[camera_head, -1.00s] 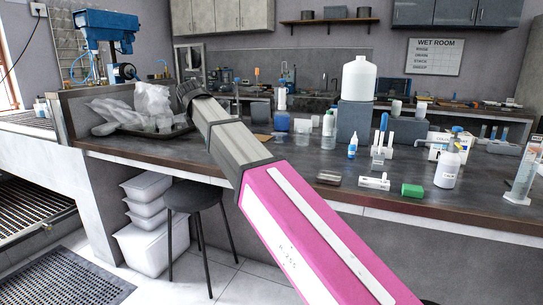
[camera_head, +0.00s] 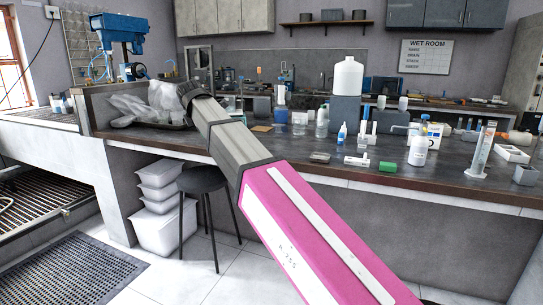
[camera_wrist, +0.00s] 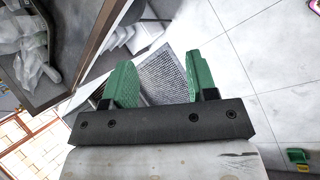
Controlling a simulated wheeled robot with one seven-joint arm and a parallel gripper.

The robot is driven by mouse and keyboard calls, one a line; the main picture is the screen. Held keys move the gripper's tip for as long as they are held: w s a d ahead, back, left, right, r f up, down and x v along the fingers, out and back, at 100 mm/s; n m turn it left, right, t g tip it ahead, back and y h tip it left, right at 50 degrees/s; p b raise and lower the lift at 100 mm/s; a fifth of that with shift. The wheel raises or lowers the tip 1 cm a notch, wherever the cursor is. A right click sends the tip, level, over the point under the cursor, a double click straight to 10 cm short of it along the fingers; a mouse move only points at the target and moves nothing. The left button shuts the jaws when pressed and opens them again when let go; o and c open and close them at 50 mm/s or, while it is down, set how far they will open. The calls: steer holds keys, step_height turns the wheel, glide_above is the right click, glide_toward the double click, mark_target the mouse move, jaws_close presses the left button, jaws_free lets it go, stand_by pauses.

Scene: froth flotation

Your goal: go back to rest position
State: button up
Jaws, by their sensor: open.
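My arm, pink and grey, reaches from the lower right up toward the left of the bench (camera_head: 330,185) in the head view. My gripper is hidden at the arm's far end there. In the wrist view my gripper (camera_wrist: 160,78) has two green fingers set wide apart with nothing between them. Behind the fingers are the tiled floor (camera_wrist: 265,60) and a dark floor grate (camera_wrist: 163,72). The tray (camera_wrist: 48,92) with clear plastic bags (camera_wrist: 30,45) shows at the left of that view, apart from the fingers.
Floor is clear beside the grate (camera_head: 75,272).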

steer(key=d+f+m+g+h, duration=0.15)
steer(key=d+f+m, duration=0.35)
steer(key=d+f, duration=0.8)
steer(key=d+f+m+g+y, duration=0.15)
steer(key=d+f+m, duration=0.45)
steer(key=d+f, duration=0.6)
steer(key=s+d+f+m+g, duration=0.2)
steer(key=s+d+f+m, duration=0.4)
steer(key=s+d+f, duration=0.3)
steer(key=s+d+f+m+g, duration=0.2)
steer(key=s+d+f+m, duration=0.5)
steer(key=f, duration=0.8)
steer(key=s+d, duration=0.2)
steer(key=d, duration=0.1)
steer(key=shift+d+f+m, duration=0.15)
steer(key=shift+d+m, duration=0.15)
steer(key=shift+d, duration=0.05)
